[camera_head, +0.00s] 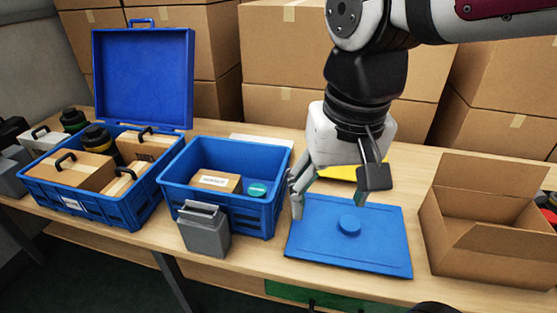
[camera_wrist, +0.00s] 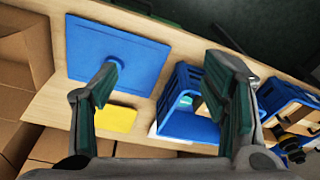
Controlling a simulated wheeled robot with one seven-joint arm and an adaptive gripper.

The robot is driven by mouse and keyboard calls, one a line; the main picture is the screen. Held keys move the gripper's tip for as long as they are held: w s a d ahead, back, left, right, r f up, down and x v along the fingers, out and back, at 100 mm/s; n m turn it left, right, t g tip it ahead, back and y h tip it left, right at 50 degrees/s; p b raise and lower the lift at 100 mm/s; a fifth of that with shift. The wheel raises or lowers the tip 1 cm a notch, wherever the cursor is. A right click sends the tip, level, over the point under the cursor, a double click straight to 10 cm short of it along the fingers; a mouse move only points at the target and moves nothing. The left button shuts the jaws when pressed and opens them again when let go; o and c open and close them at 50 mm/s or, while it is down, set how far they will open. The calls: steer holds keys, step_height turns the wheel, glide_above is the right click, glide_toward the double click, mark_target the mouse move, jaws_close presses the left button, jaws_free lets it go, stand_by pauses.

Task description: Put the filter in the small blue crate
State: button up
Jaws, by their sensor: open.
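The small blue crate (camera_head: 256,217) stands on the wooden table, left of my gripper. In it are a cardboard box (camera_head: 217,181) with a white label and a round teal-topped thing (camera_head: 257,189), which looks like the filter; its lower part is hidden by the crate wall. My gripper (camera_head: 330,200) is open with nothing between its fingers, pointing down over the left part of a flat blue lid (camera_head: 325,240) with a round knob. In the wrist view, the lid (camera_wrist: 105,45) and the crate (camera_wrist: 181,78) show beyond the open fingers (camera_wrist: 165,75).
A grey container (camera_head: 204,232) is in front of the small crate. An open cardboard box (camera_head: 485,245) is at right. A yellow sheet (camera_head: 340,173) lies behind the lid.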

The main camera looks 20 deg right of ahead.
steer(key=s+f+n, duration=0.2)
steer(key=s+n, duration=0.1)
steer(key=s, duration=0.4)
steer(key=shift+a+t, duration=0.3)
step_height(320, 180, up, 11)
steer(key=t+p, duration=0.2)
steer(key=p, duration=0.7)
steer(key=shift+d, duration=0.15)
